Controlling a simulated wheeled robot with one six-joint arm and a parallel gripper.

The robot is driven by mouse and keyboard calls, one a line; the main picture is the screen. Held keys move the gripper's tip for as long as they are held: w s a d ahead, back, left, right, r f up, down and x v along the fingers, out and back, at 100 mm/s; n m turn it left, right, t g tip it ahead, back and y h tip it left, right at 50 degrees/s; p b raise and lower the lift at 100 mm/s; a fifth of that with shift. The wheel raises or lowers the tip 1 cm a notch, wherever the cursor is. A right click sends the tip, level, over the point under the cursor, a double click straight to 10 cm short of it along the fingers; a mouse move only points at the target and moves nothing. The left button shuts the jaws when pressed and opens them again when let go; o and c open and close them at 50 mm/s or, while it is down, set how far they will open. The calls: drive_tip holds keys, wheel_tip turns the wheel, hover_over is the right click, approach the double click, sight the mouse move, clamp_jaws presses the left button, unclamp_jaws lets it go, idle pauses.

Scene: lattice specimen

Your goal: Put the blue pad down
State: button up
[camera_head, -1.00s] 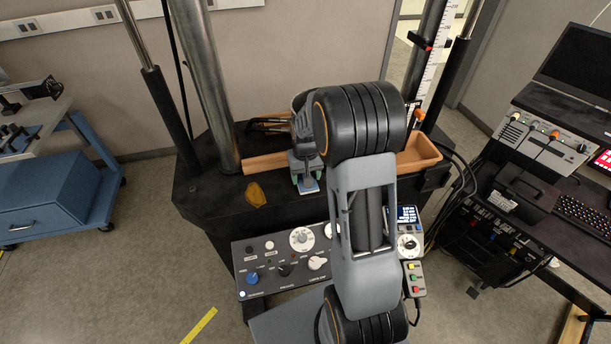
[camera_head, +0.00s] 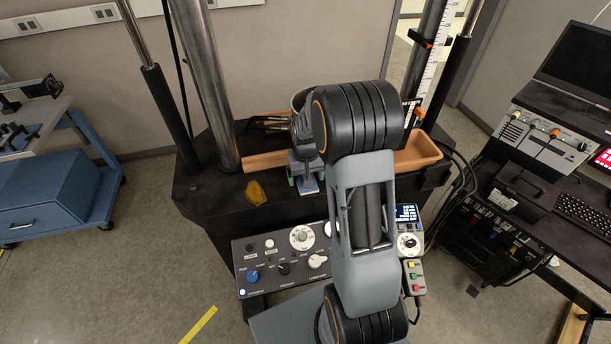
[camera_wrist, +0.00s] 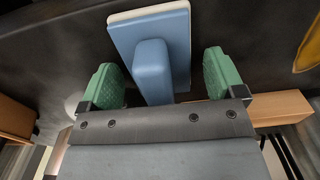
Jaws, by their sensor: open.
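The blue pad (camera_wrist: 152,45) is a flat light-blue plate with a pale edge and a raised blue grip block. In the wrist view its grip block stands between the two green fingertips of my gripper (camera_wrist: 162,78), with a gap on each side. In the head view the blue pad (camera_head: 308,186) shows at the front of the black machine table (camera_head: 222,205), just below my gripper (camera_head: 305,170). My gripper is open around the block, and the fingers do not touch it. My arm hides part of the table behind it.
A wooden tray (camera_head: 418,155) stands at the right on the table, and a wooden strip (camera_head: 265,161) runs along the left. A yellow-brown piece (camera_head: 255,193) lies left of the pad. A control panel (camera_head: 283,262) is in front. Metal columns rise behind.

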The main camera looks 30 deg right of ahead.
drive_tip(key=shift+r, duration=0.15)
wheel_tip(320, 180, up, 12)
drive_tip(key=shift+f+b, duration=0.15)
drive_tip(key=shift+b, duration=0.25)
drive_tip(key=s+a+r+n+t, duration=0.1)
drive_tip(key=s+a, duration=0.3)
drive_tip(key=s, duration=0.4)
drive_tip(key=s+a+r+n+t, duration=0.1)
drive_tip(key=s+a+r+t, duration=0.2)
drive_tip(key=s, duration=0.6)
drive_tip(key=shift+a+r+t, duration=0.25)
drive_tip(key=shift+a+t, duration=0.05)
drive_tip(key=shift+a, duration=0.85)
drive_tip(key=shift+c, duration=0.2)
